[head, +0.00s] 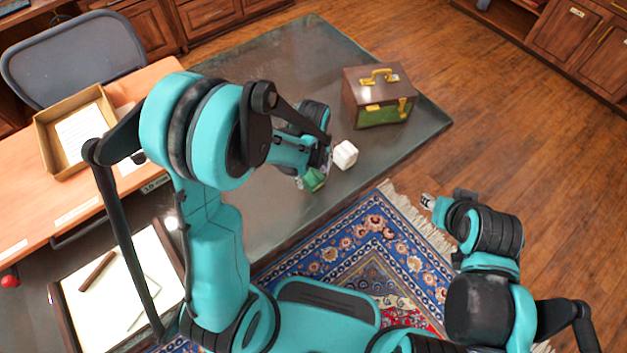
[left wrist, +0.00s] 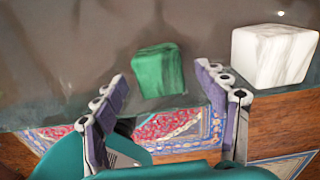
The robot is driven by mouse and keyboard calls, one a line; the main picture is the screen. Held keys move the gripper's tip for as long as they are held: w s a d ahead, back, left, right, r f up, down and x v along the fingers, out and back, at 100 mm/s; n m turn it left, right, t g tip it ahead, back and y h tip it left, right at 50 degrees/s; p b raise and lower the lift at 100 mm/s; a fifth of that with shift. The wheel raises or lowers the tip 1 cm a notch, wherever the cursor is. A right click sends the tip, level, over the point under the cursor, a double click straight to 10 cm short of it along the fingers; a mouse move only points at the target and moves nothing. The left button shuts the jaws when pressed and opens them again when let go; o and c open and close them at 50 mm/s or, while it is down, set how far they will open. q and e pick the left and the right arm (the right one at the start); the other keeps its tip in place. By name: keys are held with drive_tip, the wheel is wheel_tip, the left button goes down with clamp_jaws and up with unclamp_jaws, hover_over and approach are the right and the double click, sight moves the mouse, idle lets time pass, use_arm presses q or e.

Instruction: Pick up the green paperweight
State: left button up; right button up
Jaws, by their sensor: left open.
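The green paperweight (head: 314,180) is a small green block on the dark desk top, partly hidden by my left gripper in the head view. In the left wrist view the green paperweight (left wrist: 158,70) sits just beyond and between the open fingers of my left gripper (left wrist: 165,95), with a gap on both sides. My left gripper (head: 312,168) is open and empty, reaching over the desk. My right gripper (head: 428,201) is off to the right, away from the desk; its jaws are too small to judge.
A white marble block (head: 345,155) stands close to the right of the paperweight; it also shows in the left wrist view (left wrist: 272,56). A brown and green box with brass handle (head: 379,96) stands farther back on the desk (head: 290,60). A patterned rug (head: 350,245) lies in front.

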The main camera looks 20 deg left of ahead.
use_arm(q)
wheel_tip(320, 180, down, 3)
drive_tip(key=shift+r+b, duration=0.15)
drive_tip(key=shift+b, duration=0.2)
clamp_jaws()
drive_tip(key=shift+r, duration=0.1)
